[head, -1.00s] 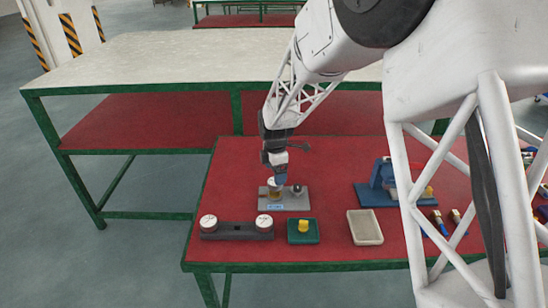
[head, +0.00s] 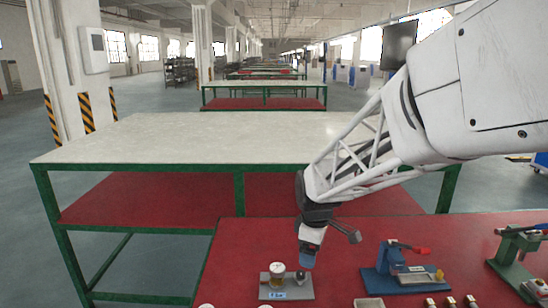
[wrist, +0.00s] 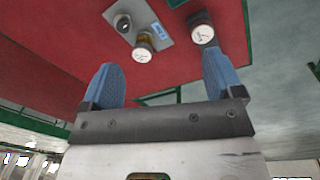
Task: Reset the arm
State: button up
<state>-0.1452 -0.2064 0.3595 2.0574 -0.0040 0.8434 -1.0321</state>
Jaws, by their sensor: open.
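My gripper (head: 307,258) hangs above the red table, just right of and above the grey plate (head: 286,293). In the wrist view my gripper (wrist: 163,82) shows two blue fingers spread wide apart with nothing between them. My arm reaches in from the upper right in the head view.
A blue press-like fixture (head: 395,262) and a green fixture (head: 517,252) stand to the right on the red table (head: 350,225). A pale tray (head: 369,303) is at the front edge of view. A large white-topped table (head: 190,137) stands behind.

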jog(key=s+d+r+m, duration=0.2)
jog(key=s+d+m, duration=0.1)
jog(key=s, duration=0.6)
jog(key=s+d+r+m+t, duration=0.1)
jog(key=s+d+r+m, duration=0.1)
jog(key=s+m, duration=0.4)
jog(key=s+d+r+m, duration=0.2)
jog(key=s+d+m, duration=0.1)
jog(key=s, duration=0.9)
jog(key=shift+s+d+r+m+t, duration=0.3)
jog(key=shift+d+r+m, duration=0.1)
jog(key=shift+m, duration=0.5)
jog(key=shift+w, duration=0.15)
